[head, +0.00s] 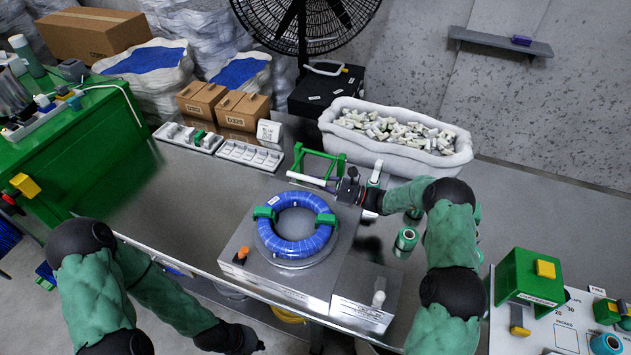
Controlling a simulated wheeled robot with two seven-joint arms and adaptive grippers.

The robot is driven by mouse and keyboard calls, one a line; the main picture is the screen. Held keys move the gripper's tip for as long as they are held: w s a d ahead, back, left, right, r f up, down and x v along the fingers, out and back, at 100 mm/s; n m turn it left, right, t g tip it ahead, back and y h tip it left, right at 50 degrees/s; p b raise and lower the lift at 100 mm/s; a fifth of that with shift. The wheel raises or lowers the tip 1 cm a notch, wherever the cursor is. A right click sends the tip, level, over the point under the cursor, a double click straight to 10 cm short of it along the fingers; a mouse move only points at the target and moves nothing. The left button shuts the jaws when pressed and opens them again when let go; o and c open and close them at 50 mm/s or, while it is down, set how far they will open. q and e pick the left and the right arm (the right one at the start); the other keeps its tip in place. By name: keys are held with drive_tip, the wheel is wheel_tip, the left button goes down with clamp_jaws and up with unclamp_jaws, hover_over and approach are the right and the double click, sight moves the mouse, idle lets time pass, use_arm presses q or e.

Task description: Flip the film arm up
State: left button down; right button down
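The film arm seems to be the green frame (319,157) with a pale roller bar (311,180) along its front, behind the blue cable coil (293,251). The coil lies on a round plate on the steel machine, with green clips on its sides. My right gripper (347,187) is at the right end of the bar, very close to or touching it. Its fingers are too small and dark to tell whether they hold it. My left gripper (260,345) hangs low at the front, away from the film arm, and its opening is unclear.
A white bin of small parts (399,142) stands behind my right arm. A white upright device (375,176) is right beside my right gripper. An orange knob (243,252) is on the machine's left.

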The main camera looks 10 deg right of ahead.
drive_tip(key=shift+r+m, duration=0.3)
drive_tip(key=shift+m, duration=0.1)
drive_tip(key=shift+s+r+m+t+p, duration=0.1)
drive_tip(key=shift+r+m+t+p, duration=0.3)
drive_tip(key=shift+p, duration=0.35)
drive_tip(key=w+d+r+m+t+h+p, duration=0.2)
drive_tip(key=r+m+p, duration=0.3)
drive_tip(key=m, duration=0.5)
drive_tip(key=w+d+r+m+t+h+p, duration=0.2)
drive_tip(key=w+r+m+p, duration=0.3)
drive_tip(key=m, duration=0.6)
drive_tip(key=shift+d+r+m+h+p, duration=0.3)
drive_tip(key=shift+d+r+h+p, duration=0.15)
drive_tip(key=shift+p, duration=0.8)
drive_tip(key=shift+w, duration=0.2)
